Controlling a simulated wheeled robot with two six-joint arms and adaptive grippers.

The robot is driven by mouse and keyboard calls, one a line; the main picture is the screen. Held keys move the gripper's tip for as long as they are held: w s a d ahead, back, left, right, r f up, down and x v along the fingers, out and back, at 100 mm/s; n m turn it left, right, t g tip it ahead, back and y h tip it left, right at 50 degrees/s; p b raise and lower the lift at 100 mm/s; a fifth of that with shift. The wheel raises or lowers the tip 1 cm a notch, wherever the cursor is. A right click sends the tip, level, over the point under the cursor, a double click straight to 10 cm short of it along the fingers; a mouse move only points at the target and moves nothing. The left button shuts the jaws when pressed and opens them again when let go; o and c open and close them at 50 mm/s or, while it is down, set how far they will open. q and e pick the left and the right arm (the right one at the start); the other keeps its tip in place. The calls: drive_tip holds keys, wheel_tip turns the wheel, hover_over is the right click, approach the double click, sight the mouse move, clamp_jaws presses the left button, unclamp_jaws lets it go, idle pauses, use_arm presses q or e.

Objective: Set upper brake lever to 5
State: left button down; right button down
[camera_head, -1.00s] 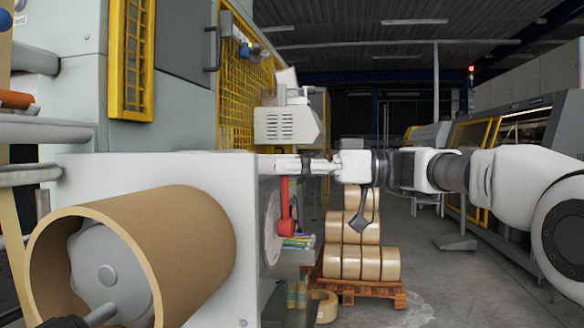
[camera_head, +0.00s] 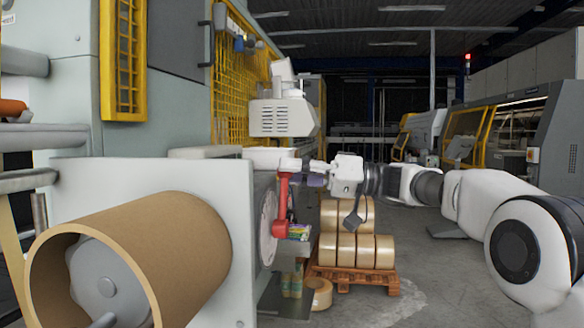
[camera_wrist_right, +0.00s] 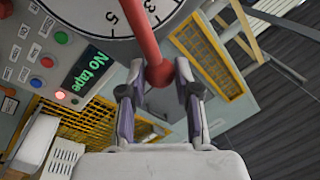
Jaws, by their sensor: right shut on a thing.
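The red brake lever (camera_head: 283,205) stands roughly upright on the side of the grey machine, in front of a round white dial (camera_head: 266,232). My right gripper (camera_head: 297,172) reaches in from the right at the lever's upper end. In the right wrist view the lever (camera_wrist_right: 145,35) ends in a round red knob, and my right gripper (camera_wrist_right: 159,80) has a finger on each side of it, shut on it. The dial (camera_wrist_right: 95,14) there shows a 5 and a 3 near the lever. Which number the lever points at is unclear. My left gripper is out of view.
A large brown cardboard roll (camera_head: 150,262) sits at the front left. A pallet (camera_head: 350,276) with tape rolls stands behind the lever. The floor at right is clear.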

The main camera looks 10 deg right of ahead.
drive_tip(key=shift+d+r, duration=0.1)
drive_tip(key=shift+r, duration=0.05)
drive_tip(key=c, duration=0.8)
unclamp_jaws()
drive_tip(key=shift+w, duration=0.1)
drive_tip(key=d, duration=0.4)
drive_tip(key=s+d+f, duration=0.1)
drive_tip(key=d, duration=0.2)
drive_tip(key=s+d, duration=0.1)
drive_tip(key=d, duration=0.3)
drive_tip(key=shift+d+f, duration=0.2)
drive_tip(key=shift+d, duration=0.15)
drive_tip(key=shift+c, duration=0.4)
